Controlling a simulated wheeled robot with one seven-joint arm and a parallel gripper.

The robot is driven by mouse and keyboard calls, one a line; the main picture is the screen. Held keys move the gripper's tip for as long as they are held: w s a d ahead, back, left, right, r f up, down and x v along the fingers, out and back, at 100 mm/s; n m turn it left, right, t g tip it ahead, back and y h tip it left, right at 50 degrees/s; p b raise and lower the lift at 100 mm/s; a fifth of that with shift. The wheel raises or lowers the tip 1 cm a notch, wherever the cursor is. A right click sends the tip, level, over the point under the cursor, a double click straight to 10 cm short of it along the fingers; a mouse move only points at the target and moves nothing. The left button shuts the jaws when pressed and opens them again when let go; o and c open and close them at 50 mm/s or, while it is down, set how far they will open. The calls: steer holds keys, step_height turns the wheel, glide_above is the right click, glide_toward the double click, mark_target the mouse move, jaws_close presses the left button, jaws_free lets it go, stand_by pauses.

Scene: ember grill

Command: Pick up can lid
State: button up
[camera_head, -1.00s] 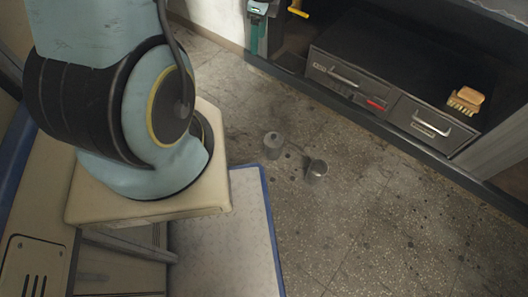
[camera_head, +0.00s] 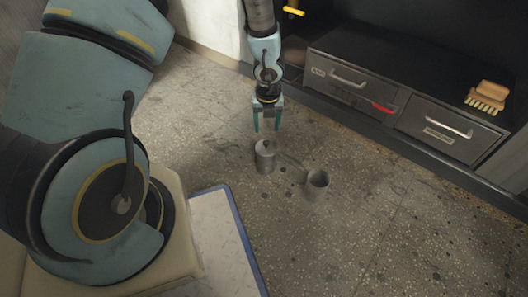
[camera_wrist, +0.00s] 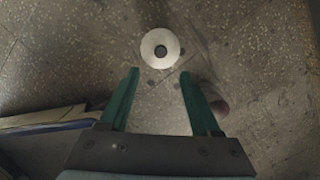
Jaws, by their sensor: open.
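A grey metal can (camera_head: 265,160) stands upright on the speckled floor. Its round lid (camera_head: 265,147) with a dark knob sits on top. In the wrist view the lid (camera_wrist: 160,48) is a pale disc with a dark centre knob, just beyond the fingertips. My gripper (camera_head: 267,128) points down above and slightly behind the lid, apart from it. Its two green fingers are spread with nothing between them, as the wrist view also shows (camera_wrist: 158,72).
A dark cabinet with two drawers (camera_head: 353,86) (camera_head: 449,128) stands behind. A brush (camera_head: 488,97) lies on it at the right. A blue-edged pale panel (camera_head: 222,245) is at the lower left. The floor right of the cans is clear.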

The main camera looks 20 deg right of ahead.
mark_target(267, 142)
step_height(267, 142, down, 3)
steer(key=shift+w+f+b, duration=0.15)
steer(key=shift+b, duration=0.55)
steer(key=f+b, duration=0.1)
steer(key=w+f+b, duration=0.1)
steer(key=f, duration=0.1)
steer(key=f+b, duration=0.1)
steer(key=f, duration=0.1)
steer(key=shift+w+d+f+b, duration=0.15)
steer(key=shift+d+f+b, duration=0.1)
steer(key=shift+d+b, duration=0.1)
steer(key=shift+r, duration=0.1)
jaws_close()
